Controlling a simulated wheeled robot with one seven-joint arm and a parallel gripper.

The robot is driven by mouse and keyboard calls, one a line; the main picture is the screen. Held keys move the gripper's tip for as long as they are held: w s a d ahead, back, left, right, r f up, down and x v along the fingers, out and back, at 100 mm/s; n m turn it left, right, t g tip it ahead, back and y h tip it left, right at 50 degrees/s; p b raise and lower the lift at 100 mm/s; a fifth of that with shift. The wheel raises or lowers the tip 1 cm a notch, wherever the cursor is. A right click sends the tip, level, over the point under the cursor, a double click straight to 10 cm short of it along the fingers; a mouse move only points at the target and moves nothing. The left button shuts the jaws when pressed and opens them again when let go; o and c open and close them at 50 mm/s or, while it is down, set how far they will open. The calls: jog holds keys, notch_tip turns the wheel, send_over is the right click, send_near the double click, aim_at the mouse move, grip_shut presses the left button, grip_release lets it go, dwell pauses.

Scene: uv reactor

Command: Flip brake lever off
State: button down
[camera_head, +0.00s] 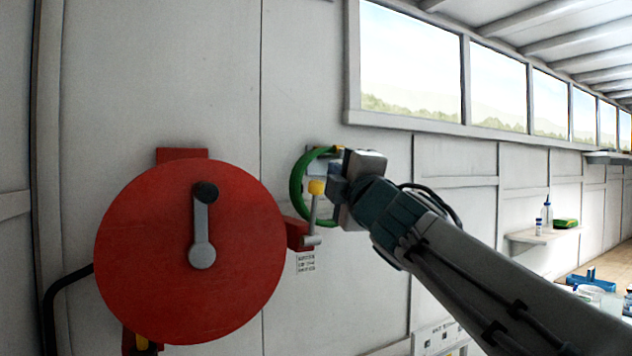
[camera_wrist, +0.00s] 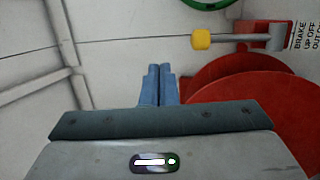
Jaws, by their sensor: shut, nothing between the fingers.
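The brake lever (camera_head: 312,217) is a grey rod with a yellow knob (camera_head: 316,187) on top, standing nearly upright from a red bracket (camera_head: 299,233) at the right of the large red disc. In the wrist view the lever (camera_wrist: 237,38) lies across the upper right, with its yellow knob (camera_wrist: 201,39) toward the middle. My gripper (camera_head: 334,189) is just right of the knob in the head view. In the wrist view its two blue fingertips (camera_wrist: 158,72) are together and empty, apart from the knob. The fingertips are hard to make out in the head view.
The large red disc (camera_head: 150,260) with a grey crank (camera_head: 202,230) fills the left. A green ring (camera_head: 298,180) is on the wall behind my gripper. A brake label (camera_wrist: 302,38) is beside the lever's base. A shelf (camera_head: 540,236) is at right.

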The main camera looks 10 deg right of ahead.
jog(key=s+r+p, duration=0.1)
jog(key=s, duration=0.5)
jog(key=shift+d, duration=0.45)
notch_tip(320, 180, down, 26)
jog(key=s+d+m+g+h, duration=0.25)
jog(key=m+g+h, duration=0.25)
jog(key=m+g, duration=0.55)
jog(key=s+a+f+m+g+y, duration=0.1)
jog(key=s+a+f+m+g, duration=0.1)
jog(key=s+f, duration=0.4)
jog(key=s+a+f+m+g+y, duration=0.1)
jog(key=s+a+f+m+g, duration=0.2)
jog(key=f, duration=1.1)
jog(key=s+m+g, duration=0.2)
jog(key=s+m, duration=0.1)
jog(key=s, duration=0.1)
jog(key=shift+f, duration=0.15)
